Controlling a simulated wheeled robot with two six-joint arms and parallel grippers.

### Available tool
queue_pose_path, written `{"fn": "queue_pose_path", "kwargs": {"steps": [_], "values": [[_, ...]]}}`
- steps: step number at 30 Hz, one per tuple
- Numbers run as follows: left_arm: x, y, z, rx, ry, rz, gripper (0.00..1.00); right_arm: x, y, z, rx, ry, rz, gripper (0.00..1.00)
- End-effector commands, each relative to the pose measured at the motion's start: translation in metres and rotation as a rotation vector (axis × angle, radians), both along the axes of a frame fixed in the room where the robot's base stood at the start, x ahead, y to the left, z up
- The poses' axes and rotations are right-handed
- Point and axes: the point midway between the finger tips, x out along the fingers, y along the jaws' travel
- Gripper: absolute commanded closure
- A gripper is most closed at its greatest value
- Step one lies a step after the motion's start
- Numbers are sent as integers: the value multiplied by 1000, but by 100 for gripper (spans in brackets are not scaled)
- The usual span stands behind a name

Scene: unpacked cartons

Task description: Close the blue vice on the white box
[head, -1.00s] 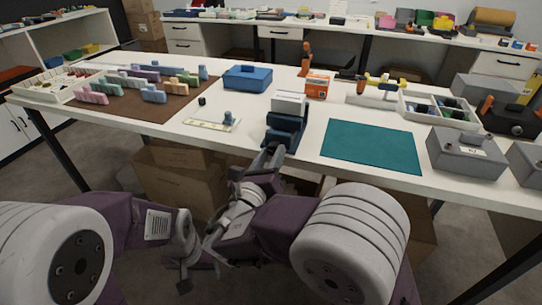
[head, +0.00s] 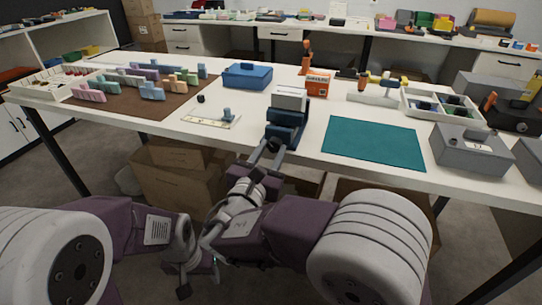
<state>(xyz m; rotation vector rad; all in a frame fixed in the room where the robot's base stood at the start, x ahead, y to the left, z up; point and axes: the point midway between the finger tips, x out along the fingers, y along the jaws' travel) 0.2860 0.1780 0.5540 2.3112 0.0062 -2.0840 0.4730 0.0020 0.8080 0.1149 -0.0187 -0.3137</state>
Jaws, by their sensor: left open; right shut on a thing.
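The blue vice (head: 287,131) stands at the front edge of the white table. The white box (head: 290,97) sits upright in its top, between the jaws; I cannot tell whether the jaws touch it. My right gripper (head: 268,152) is at the front of the vice, just off the table edge, shut on the vice's handle. The handle is small and mostly hidden by the fingers. My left gripper (head: 199,279) is open and empty, low in front of the table and away from the vice.
A teal mat (head: 373,142) lies right of the vice. A strip with a small blue piece (head: 210,119) lies to its left. A blue case (head: 247,76) and an orange box (head: 317,84) stand behind.

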Motion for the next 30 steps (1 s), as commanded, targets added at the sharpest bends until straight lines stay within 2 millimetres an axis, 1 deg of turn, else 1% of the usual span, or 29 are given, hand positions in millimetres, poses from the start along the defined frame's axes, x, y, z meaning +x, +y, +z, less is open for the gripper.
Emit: {"fn": "queue_pose_path", "kwargs": {"steps": [1,15,21,30], "values": [[0,0,-8,0,0,0,45,0,0,-5,42,-12,0,100],[0,0,-47,0,0,0,45,0,0,-6,439,-138,0,100],[0,0,-59,0,0,0,45,0,0,-5,554,-177,0,100],[0,0,-69,0,0,0,45,0,0,-3,651,-207,0,100]]}}
